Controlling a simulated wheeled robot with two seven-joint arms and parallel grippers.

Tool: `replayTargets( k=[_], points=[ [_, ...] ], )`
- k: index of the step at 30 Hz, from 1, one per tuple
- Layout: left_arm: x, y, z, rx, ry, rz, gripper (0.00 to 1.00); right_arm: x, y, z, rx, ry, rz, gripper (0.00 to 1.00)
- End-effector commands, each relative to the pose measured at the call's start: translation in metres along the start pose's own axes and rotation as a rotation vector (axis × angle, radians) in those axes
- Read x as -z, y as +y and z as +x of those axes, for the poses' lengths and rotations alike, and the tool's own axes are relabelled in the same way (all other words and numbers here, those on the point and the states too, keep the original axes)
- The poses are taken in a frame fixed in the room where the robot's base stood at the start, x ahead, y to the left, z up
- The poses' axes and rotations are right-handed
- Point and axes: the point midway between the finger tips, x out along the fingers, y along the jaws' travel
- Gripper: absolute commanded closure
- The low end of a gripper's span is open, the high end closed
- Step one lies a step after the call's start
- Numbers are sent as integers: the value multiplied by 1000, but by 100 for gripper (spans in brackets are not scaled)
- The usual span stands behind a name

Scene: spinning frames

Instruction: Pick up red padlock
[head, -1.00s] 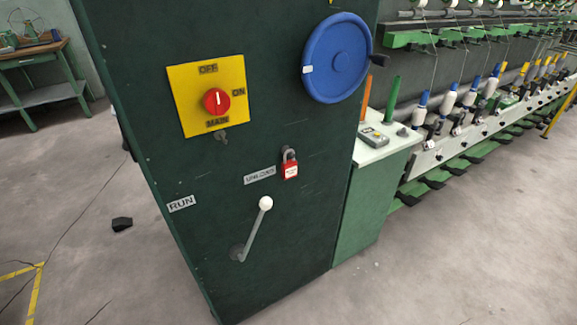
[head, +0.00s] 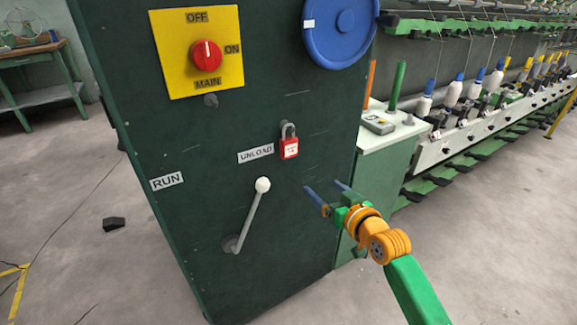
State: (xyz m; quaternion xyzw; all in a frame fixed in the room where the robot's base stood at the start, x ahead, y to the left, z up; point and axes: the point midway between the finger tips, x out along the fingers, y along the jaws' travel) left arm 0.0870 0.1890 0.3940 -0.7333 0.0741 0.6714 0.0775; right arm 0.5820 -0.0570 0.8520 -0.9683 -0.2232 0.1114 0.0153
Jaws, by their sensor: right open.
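The red padlock (head: 289,149) hangs by its grey shackle on the front of the dark green cabinet (head: 200,140), to the right of the UNLOAD label (head: 255,153). My right gripper (head: 324,190) has two blue fingers, spread apart and empty. In the picture it is below and to the right of the padlock, apart from it, in front of the cabinet's right part. My left gripper is not in view.
A lever with a white knob (head: 262,185) sticks out below the padlock. A yellow plate with a red switch (head: 206,55) and a blue handwheel (head: 342,30) are above. A small side cabinet (head: 385,134) and a row of spindles stand at the right. The floor is mostly clear.

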Motion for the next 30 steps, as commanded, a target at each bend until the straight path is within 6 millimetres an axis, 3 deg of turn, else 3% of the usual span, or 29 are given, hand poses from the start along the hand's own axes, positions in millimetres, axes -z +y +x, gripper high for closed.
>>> replayTargets(
  k=[1, 3, 6, 14, 21, 30],
  points=[
    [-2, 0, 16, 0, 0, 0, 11, 32, -14, 0, 47, 80, -35, 12],
    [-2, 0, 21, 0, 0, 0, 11, 72, -33, -8, 103, 156, -70, 12],
    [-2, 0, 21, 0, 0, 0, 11, 99, -48, -11, 141, 199, -92, 12],
    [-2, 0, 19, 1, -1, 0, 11, 103, -53, 15, 143, 200, -92, 12],
    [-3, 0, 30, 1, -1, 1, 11, 102, -57, 49, 143, 201, -93, 12],
    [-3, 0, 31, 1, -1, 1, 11, 105, -57, 54, 140, 201, -93, 12]
  ],
)
